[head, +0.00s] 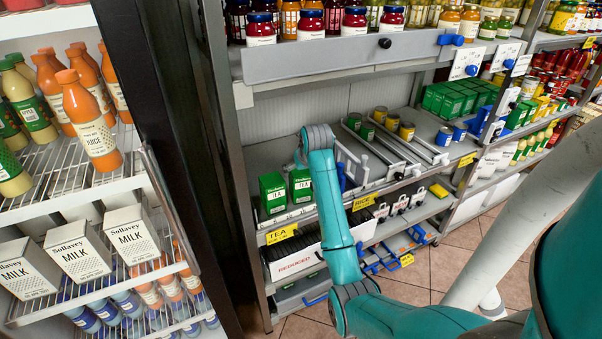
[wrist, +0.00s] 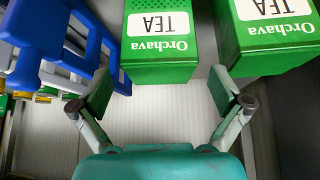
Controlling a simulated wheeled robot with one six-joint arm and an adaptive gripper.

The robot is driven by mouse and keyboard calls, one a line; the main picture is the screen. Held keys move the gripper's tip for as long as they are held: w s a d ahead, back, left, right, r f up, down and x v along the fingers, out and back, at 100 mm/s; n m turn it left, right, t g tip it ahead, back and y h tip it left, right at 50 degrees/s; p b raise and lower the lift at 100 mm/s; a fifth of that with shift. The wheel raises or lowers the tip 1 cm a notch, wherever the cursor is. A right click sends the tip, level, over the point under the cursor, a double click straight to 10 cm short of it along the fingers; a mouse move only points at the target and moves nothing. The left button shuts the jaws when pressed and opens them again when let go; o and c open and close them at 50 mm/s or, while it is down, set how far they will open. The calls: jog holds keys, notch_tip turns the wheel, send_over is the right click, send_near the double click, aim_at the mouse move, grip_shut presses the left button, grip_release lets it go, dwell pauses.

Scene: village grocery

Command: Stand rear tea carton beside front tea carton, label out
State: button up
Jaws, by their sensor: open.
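Two green tea cartons stand upright side by side on the shelf, with a narrow gap between them. The left carton (head: 272,193) and the right carton (head: 300,184) both turn their white TEA labels toward the shelf front, about level with each other. The wrist view shows them upside down: the right carton (wrist: 158,70) is just beyond the jaws and the left carton (wrist: 275,50) is at upper right. My gripper (wrist: 163,88) is open and empty, its fingers apart with bare shelf between them. In the head view my arm hides the fingers.
Blue and white shelf fittings (wrist: 45,45) stand close beside the right carton. A yellow TEA tag (head: 281,234) hangs on the shelf edge. Several cans (head: 381,114) stand further right. A rack of jars overhangs above. A milk and juice cooler (head: 110,185) stands at left.

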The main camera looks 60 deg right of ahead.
jog(key=v, duration=0.9)
jog(key=w+a+f+t, duration=0.1)
jog(key=w+a+f, duration=0.1)
jog(key=a+f, duration=0.6)
jog(key=s+a+f+n+t, duration=0.2)
jog(key=s+a+f, duration=0.2)
jog(key=a+f, duration=0.5)
jog(key=s+a+f+n+t, duration=0.15)
jog(key=s+a+f, duration=0.35)
jog(key=a, duration=0.6)
jog(key=s+a+f+n+t+y, duration=0.1)
jog(key=s+a+f+t, duration=0.1)
jog(key=s+a, duration=0.55)
jog(key=s+a+r+n+t+y, duration=0.1)
jog(key=s+a+r, duration=0.4)
jog(key=s, duration=0.5)
jog(key=s+a+r+n+t+y, duration=0.2)
jog(key=s+a+r, duration=0.3)
jog(key=s+r, duration=0.3)
jog(key=shift+s+a+n, duration=0.2)
jog(key=shift+s+n, duration=0.15)
jog(key=shift+s, duration=0.7)
